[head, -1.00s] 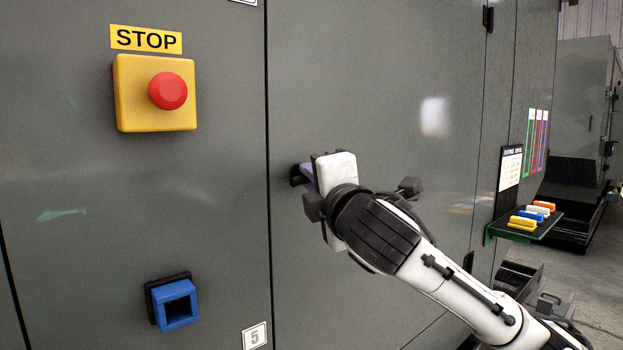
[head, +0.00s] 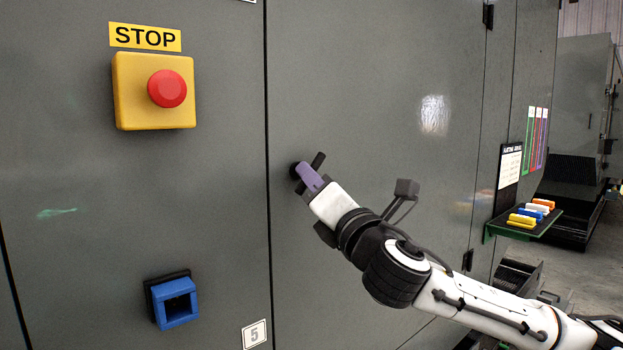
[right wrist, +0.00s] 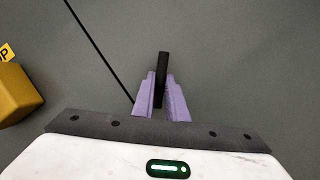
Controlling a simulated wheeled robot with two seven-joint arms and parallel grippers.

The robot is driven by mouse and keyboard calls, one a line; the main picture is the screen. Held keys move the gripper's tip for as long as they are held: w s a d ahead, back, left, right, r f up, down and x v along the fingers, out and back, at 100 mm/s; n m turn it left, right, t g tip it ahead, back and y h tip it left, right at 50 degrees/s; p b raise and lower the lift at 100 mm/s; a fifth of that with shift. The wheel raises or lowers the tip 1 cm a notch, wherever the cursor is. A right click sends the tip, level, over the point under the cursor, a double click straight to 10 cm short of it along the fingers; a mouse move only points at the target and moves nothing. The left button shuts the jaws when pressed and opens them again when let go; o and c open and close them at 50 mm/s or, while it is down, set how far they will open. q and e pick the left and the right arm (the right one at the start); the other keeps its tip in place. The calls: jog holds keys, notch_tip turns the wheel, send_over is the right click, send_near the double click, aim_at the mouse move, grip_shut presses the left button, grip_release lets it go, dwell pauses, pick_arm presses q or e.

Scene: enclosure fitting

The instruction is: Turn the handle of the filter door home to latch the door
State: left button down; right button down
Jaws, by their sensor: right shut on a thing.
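The filter door (head: 375,90) is a large grey panel, flush in its frame beside a dark vertical seam. Its black handle (head: 318,161) sits near the door's left edge, tilted up and to the right in the head view. My right gripper (head: 309,176), with purple fingers, is shut on the handle. In the right wrist view the handle (right wrist: 161,75) stands between the two fingers of the gripper (right wrist: 163,97). The handle's pivot is partly hidden by the fingers. My left gripper is not in view.
A yellow box with a red stop button (head: 167,89) is on the panel left of the seam. A blue square socket (head: 177,303) juts out below it. A green-edged shelf (head: 530,226) with coloured blocks stands at the right. The door face around the handle is clear.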

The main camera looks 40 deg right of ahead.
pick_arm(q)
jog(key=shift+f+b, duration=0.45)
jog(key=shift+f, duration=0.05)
pick_arm(e)
jog(key=n+y, duration=0.2)
jog(key=n, duration=0.3)
jog(key=n+y, duration=0.3)
jog(key=n, duration=0.2)
jog(key=d+n+t+y, duration=0.1)
jog(key=n+y, duration=0.1)
jog(key=n, duration=0.2)
jog(key=shift+n+y, duration=0.3)
jog(key=shift+n, duration=0.4)
jog(key=c, duration=1.8)
grip_release()
jog(key=shift+f, duration=0.1)
jog(key=shift+o, duration=0.2)
